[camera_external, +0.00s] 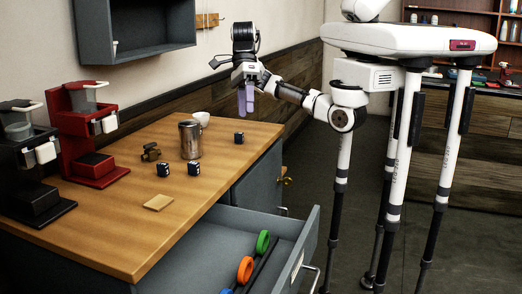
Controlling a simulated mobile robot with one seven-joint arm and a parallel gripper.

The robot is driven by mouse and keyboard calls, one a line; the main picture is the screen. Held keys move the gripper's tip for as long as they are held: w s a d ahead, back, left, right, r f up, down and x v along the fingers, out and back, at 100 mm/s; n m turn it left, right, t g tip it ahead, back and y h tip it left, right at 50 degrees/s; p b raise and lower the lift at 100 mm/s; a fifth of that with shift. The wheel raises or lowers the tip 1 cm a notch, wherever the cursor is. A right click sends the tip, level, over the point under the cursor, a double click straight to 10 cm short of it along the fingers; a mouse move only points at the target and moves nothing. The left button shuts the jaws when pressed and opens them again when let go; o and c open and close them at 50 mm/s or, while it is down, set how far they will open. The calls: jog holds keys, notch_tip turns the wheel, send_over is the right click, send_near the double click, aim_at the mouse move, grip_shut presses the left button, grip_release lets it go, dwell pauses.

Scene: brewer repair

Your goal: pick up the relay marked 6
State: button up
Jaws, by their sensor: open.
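Three small dark blue cubes with white markings, which look like relays, are on the wooden counter (128,227). One cube (163,169) is near the middle, one (194,168) is just right of it, and one (239,137) is near the back right edge. The markings are too small to read, so I cannot tell which is the relay marked 6. My gripper (245,111) has purplish fingers pointing down. It is open and appears empty, above the back right part of the counter, over the area of the rightmost cube.
A metal canister (190,140), a white cup (202,118) and a small brass-coloured part (150,152) stand nearby. A tan pad (158,202) lies in front. A red brewer (88,135) and a black brewer (30,165) stand left. An open drawer (212,235) juts out below, holding coloured rings.

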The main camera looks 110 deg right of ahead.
jog(key=s+d+f+m+h, duration=0.1)
jog(key=d+f+m+h, duration=0.15)
jog(key=d, duration=0.85)
jog(key=m+g+h+p, duration=0.2)
jog(key=m+h, duration=0.1)
jog(key=m, duration=0.2)
send_over(242, 133)
jog(key=f, duration=0.8)
jog(key=shift+w+d+f, duration=0.15)
jog(key=shift+w+d, duration=0.05)
jog(key=shift+w, duration=0.15)
jog(key=shift+s+a+f+p, duration=0.15)
jog(key=shift+f+p, duration=0.35)
jog(key=shift+f, duration=1.15)
jog(key=shift+s+f+p, duration=0.15)
jog(key=shift+f+p, duration=0.35)
jog(key=shift+f, duration=1.15)
grip_shut()
jog(key=shift+r, duration=0.1)
